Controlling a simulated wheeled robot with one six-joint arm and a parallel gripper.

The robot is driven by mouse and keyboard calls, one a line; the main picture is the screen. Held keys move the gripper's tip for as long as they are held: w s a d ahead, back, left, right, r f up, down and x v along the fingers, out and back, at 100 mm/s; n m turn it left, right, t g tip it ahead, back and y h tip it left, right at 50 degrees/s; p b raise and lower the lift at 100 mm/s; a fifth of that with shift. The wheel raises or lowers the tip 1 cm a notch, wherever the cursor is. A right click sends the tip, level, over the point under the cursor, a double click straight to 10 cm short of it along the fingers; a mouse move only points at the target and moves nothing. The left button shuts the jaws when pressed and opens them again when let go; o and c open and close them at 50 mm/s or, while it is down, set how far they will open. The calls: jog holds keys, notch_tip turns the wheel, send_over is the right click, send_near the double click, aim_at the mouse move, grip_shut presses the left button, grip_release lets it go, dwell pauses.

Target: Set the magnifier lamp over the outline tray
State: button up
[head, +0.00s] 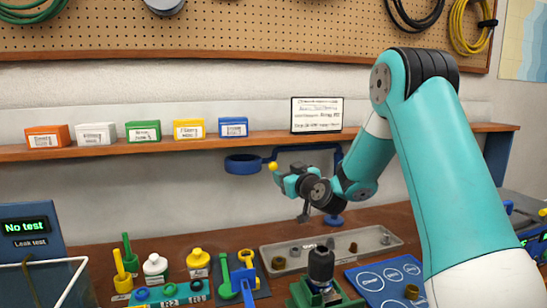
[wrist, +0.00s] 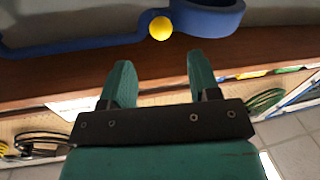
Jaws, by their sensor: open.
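The magnifier lamp has a blue ring head (head: 242,164) on a blue arm below the shelf, with a yellow knob (head: 273,166) beside the ring. In the wrist view, the ring (wrist: 205,18) is at the top and the knob (wrist: 160,28) lies just beyond the fingertips, between their lines. My gripper (head: 280,178) is close to the knob; in the wrist view its two teal fingers (wrist: 161,72) are apart with nothing between them. The blue tray with white circle outlines (head: 362,272), apparently the outline tray, lies at lower right. A brass-coloured part rests on it; my arm hides its right side.
A grey parts tray (head: 270,258) lies below the lamp. A black-topped fixture (head: 321,264) stands in front of it. Bottles and a green-and-blue tool holder are further left. The shelf (head: 270,141) carries several coloured boxes and a sign above the lamp.

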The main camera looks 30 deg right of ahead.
aim_at(275, 167)
jog(key=w+p, duration=0.1)
jog(key=w, duration=0.2)
jog(key=w+p, duration=0.1)
jog(key=w, duration=0.2)
jog(key=shift+w+d+r+p, duration=0.15)
jog(key=shift+w+d+p, duration=0.05)
jog(key=shift+w+p, duration=0.15)
jog(key=shift+w, duration=0.7)
jog(key=shift+c, duration=0.5)
grip_shut()
jog(key=shift+f, duration=0.2)
